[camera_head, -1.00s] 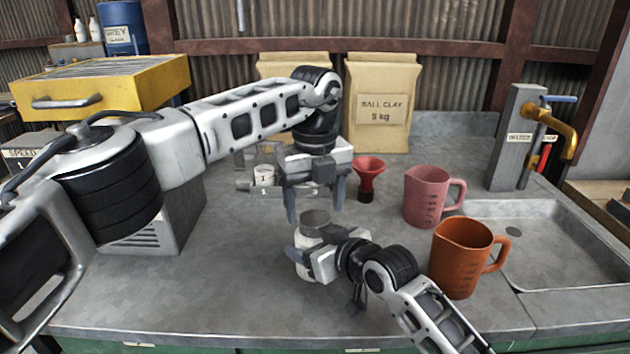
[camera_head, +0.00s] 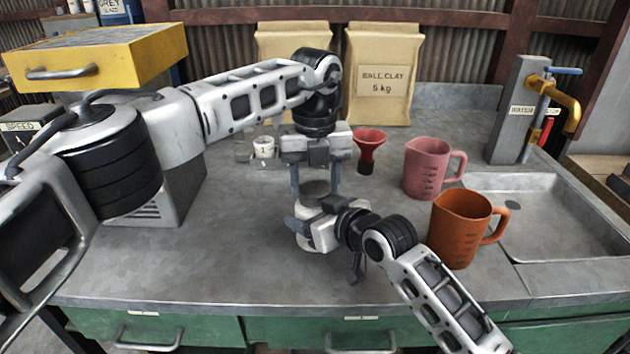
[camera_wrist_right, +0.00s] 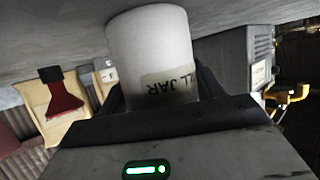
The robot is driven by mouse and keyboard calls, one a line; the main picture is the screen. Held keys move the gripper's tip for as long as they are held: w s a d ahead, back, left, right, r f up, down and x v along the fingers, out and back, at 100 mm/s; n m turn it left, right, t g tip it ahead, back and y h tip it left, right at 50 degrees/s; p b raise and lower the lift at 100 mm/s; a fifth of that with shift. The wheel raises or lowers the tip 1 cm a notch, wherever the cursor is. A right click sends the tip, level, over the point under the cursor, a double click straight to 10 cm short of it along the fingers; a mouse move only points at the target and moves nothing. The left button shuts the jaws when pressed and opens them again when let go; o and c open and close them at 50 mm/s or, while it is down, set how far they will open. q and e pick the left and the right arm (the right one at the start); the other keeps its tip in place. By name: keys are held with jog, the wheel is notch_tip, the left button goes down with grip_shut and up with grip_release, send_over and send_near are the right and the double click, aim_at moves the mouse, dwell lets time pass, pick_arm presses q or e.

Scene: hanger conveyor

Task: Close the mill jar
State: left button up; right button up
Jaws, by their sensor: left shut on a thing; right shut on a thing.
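The white mill jar (camera_wrist_right: 150,45) stands on the grey bench, its partly hidden "…LL JAR" label upside down in the right wrist view. My right gripper (camera_wrist_right: 160,92) is shut around the jar's side; in the head view (camera_head: 312,222) it comes in low from the right and hides most of the jar. A grey round lid (camera_head: 314,188) is at the jar's top. My left gripper (camera_head: 316,194) points down from above, its fingers shut on the lid's two sides. I cannot tell whether the lid is fully seated.
Small weights (camera_head: 263,148) are behind left. Clay bags (camera_head: 380,80) stand at the back. The front bench is clear.

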pick_arm(q)
jog(key=m, duration=0.3)
jog(key=shift+m, duration=0.3)
jog(key=o, duration=1.1)
jog(key=shift+r, duration=0.1)
jog(key=shift+r, duration=2.2)
jog(key=shift+c, duration=0.5)
